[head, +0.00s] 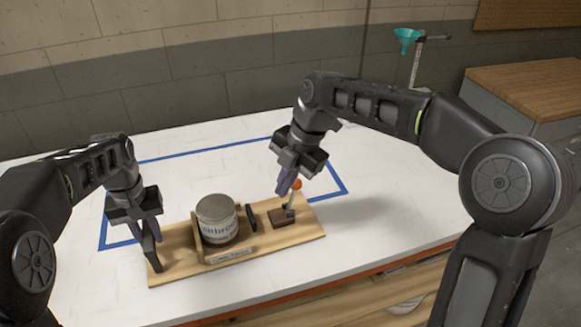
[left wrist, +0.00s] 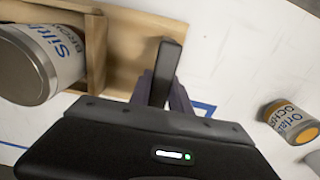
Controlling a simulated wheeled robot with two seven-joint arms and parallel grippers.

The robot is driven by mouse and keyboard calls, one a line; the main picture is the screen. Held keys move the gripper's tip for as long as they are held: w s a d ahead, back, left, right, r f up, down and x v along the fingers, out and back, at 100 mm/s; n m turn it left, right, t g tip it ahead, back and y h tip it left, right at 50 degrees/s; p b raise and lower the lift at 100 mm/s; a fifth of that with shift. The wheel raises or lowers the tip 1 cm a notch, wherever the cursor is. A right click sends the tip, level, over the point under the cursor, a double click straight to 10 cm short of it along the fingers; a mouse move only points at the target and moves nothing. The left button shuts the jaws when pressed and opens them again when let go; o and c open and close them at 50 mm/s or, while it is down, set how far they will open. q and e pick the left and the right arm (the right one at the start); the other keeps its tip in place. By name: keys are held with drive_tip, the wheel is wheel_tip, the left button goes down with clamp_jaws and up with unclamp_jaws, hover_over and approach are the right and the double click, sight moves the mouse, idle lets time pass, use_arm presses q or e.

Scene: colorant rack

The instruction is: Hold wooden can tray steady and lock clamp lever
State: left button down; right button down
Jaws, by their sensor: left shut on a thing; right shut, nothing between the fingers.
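The wooden can tray (head: 178,265) lies on the white table. A metal can (head: 218,222) with a pale label stands in its wooden holder; it also shows in the left wrist view (left wrist: 62,45). My left gripper (head: 148,238) is shut on a black upright handle (head: 153,254) at the tray's left end; the handle also shows in the left wrist view (left wrist: 166,68). My right gripper (head: 285,187) is shut and empty just left of the knob; contact is unclear.
A black piece (head: 251,217) stands between the can and the clamp. Blue tape (head: 182,155) outlines an area on the table. A second can with an orange top (left wrist: 290,122) shows in the left wrist view. The table behind the tray is clear.

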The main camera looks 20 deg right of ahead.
sight(298, 187)
drive_tip(key=w+d, duration=0.1)
drive_tip(key=w+d+f, duration=0.1)
drive_tip(key=d, duration=0.1)
drive_tip(key=shift+w+f, duration=0.15)
use_arm(q)
drive_tip(key=shift+a, duration=0.1)
use_arm(e)
drive_tip(key=shift+y, duration=0.6)
drive_tip(key=shift+w+d+f, duration=0.1)
drive_tip(key=shift+d+f, duration=0.15)
drive_tip(key=shift+d, duration=0.8)
drive_tip(key=shift+d+f, duration=0.2)
drive_tip(key=shift+d, duration=0.8)
drive_tip(key=shift+a, duration=0.9)
